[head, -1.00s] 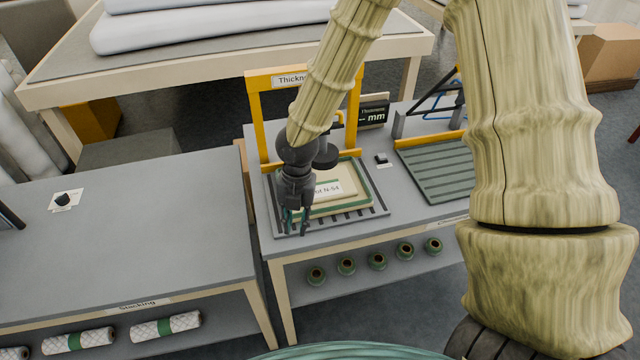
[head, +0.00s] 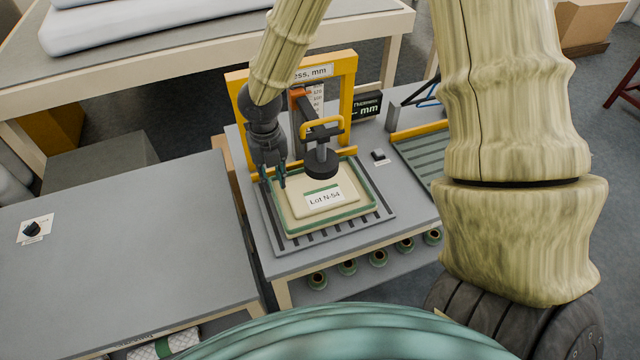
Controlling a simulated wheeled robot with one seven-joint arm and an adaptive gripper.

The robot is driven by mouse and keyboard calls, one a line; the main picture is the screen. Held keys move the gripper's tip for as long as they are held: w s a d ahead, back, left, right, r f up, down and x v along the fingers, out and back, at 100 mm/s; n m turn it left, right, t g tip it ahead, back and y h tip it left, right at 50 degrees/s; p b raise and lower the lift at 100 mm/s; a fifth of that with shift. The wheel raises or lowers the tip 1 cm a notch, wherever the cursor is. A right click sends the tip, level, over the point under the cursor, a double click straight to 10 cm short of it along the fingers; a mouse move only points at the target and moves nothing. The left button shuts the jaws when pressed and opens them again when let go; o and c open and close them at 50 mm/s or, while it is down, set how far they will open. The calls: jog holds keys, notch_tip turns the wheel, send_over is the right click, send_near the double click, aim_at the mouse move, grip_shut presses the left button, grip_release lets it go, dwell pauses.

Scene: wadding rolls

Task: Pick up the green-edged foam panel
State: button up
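The green-edged foam panel (head: 330,217) is cream, with a raised smaller cream block and a white "Lot N-54" label on top. It lies flat on the dark slatted plate (head: 314,238) of the thickness gauge. My gripper (head: 273,180) points down at the panel's left edge, near its far-left corner. Its two fingers stand apart with nothing clearly between them. Whether a finger touches the edge is hard to tell.
The yellow gauge frame (head: 347,98) stands behind the panel. Its round dark foot (head: 320,164) hangs over the panel's far part, beside my gripper. A thickness display (head: 367,106) stands behind right. The grey table (head: 110,250) at left is mostly clear.

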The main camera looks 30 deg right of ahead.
aim_at(277, 203)
notch_tip(277, 203, down, 3)
jog(key=shift+w+a+f, duration=0.1)
jog(key=shift+w+f, duration=0.05)
jog(key=shift+s+f+p, duration=0.35)
jog(key=shift+f+p, duration=0.1)
jog(key=shift+p, duration=0.05)
jog(key=shift+s+f+p, duration=0.15)
jog(key=shift+f+p, duration=0.4)
jog(key=shift+f, duration=1.6)
grip_shut()
